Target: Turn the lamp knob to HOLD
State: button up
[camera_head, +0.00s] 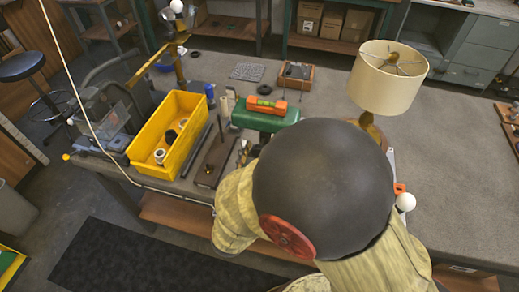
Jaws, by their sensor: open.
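A lamp (388,82) with a cream shade and a brass-coloured stem stands on the grey workbench, right of centre. The stem's lower part and foot are hidden behind a large dark rounded body with a red disc and pale yellow sleeves, which seems to be my own arm. I cannot make out the lamp knob or any HOLD marking. A white round thing (405,201) and a small orange piece (399,188) show just right of the dark body. My gripper cannot be made out and seems hidden behind it.
A yellow bin (178,134) with small parts stands at the bench's left end, near a brass-coloured arm with a white bulb (176,6). A green block (262,117) with an orange level (267,105) lies mid-bench.

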jog(key=c, duration=0.3)
jog(key=c, duration=0.8)
jog(key=shift+c, duration=0.4)
jog(key=shift+m, duration=0.3)
jog(key=m+b, duration=0.3)
jog(key=m, duration=0.2)
jog(key=shift+f, duration=0.1)
jog(key=m+b, duration=0.5)
jog(key=shift+f+m, duration=0.1)
jog(key=shift+m, duration=0.3)
jog(key=m+b, duration=0.3)
jog(key=shift+m, duration=0.4)
jog(key=shift+m+b, duration=0.45)
jog(key=shift+m, duration=1.85)
